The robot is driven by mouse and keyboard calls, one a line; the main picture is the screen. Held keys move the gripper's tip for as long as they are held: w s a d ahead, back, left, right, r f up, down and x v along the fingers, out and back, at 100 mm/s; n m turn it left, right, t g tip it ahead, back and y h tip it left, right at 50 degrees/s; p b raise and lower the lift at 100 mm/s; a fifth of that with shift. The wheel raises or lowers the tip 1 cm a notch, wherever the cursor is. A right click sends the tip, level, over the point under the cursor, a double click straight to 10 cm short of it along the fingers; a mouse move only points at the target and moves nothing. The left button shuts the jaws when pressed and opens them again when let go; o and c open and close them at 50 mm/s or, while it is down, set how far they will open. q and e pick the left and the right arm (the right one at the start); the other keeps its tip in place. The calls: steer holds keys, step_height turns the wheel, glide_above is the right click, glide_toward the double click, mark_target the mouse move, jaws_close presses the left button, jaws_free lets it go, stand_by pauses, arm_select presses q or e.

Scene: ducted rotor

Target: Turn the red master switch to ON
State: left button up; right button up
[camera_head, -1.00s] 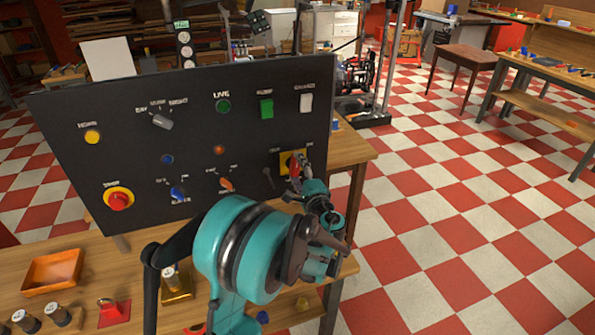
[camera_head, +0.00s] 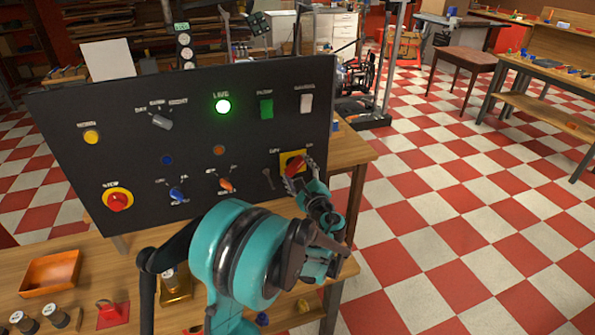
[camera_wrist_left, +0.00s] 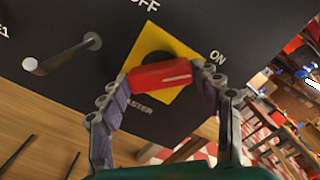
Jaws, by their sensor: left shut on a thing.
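The red master switch (camera_wrist_left: 160,75) sits on a yellow plate (camera_wrist_left: 150,35) on the black panel (camera_head: 120,130). In the head view the switch (camera_head: 295,167) shows at the panel's lower right, partly covered by my fingers. My left gripper (camera_wrist_left: 161,82) is shut on the red handle, one finger at each end. In the wrist view the handle lies nearly level, its right end towards the ON label (camera_wrist_left: 217,57); the OFF label (camera_wrist_left: 143,4) is above. The green LIVE lamp (camera_head: 223,106) glows. My right gripper is not in view.
A grey peg (camera_wrist_left: 63,54) sticks out of the panel beside the switch. The panel also carries a red STOP button (camera_head: 118,201) and several knobs. An orange tray (camera_head: 50,272) and small parts lie on the wooden bench at the left.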

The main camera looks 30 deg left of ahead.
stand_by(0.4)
arm_select(q)
steer(key=o, duration=1.1)
steer(key=shift+s+d, duration=0.1)
steer(key=v, duration=1.1)
steer(key=shift+s+d, duration=0.25)
steer(key=shift+d, duration=0.05)
